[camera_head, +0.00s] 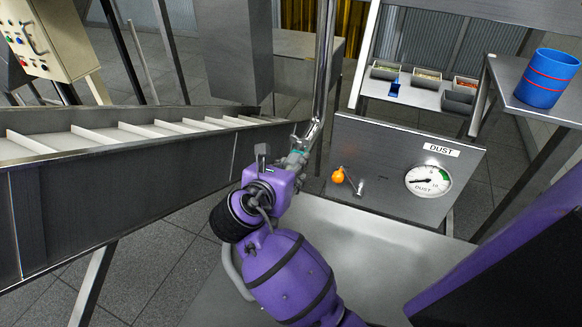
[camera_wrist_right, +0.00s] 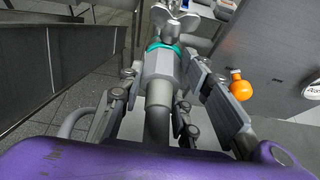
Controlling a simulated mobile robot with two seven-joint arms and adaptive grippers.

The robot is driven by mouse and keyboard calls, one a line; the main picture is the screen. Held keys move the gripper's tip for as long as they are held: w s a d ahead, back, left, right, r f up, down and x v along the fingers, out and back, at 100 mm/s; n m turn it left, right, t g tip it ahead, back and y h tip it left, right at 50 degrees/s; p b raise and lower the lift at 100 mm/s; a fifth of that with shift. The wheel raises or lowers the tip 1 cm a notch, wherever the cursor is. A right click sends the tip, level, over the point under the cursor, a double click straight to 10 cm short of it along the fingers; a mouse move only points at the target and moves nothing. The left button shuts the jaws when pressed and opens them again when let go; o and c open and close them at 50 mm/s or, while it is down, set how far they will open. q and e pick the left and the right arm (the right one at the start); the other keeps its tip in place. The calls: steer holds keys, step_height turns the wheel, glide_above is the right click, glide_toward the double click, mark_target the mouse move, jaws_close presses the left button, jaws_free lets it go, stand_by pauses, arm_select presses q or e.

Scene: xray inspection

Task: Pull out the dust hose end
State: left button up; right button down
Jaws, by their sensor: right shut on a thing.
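The dust hose end (camera_wrist_right: 160,75) is a grey cuff with a teal ring, in the middle of the right wrist view. My right gripper (camera_wrist_right: 166,84) is shut around the cuff, one finger on each side. In the head view, my right gripper (camera_head: 296,160) is at the foot of a shiny metal pipe (camera_head: 325,70). The teal ring sits just under the pipe's lower end, where a winged metal fitting (camera_wrist_right: 175,20) shows. I cannot tell whether cuff and pipe are still joined. The grey hose (camera_head: 233,272) loops below my wrist. My left gripper is not in view.
A panel marked DUST (camera_head: 385,155) with a dial gauge (camera_head: 428,181) and an orange knob (camera_head: 338,175) stands right of the gripper. A slatted conveyor (camera_head: 110,160) runs close on the left. Small bins (camera_head: 412,76) and a blue cup (camera_head: 547,78) are farther right.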

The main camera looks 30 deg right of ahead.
steer(key=shift+s+a, duration=0.2)
steer(key=shift+a, duration=0.25)
steer(key=shift+s+a, duration=1.8)
step_height(320, 180, up, 6)
steer(key=a+n+t+y, duration=0.2)
steer(key=n+y, duration=0.1)
steer(key=n, duration=0.1)
steer(key=shift+w+f+t+y, duration=0.15)
steer(key=shift+w+t+y, duration=0.15)
steer(key=shift+w, duration=0.1)
steer(key=shift+a+f, duration=0.1)
steer(key=shift+a, duration=0.15)
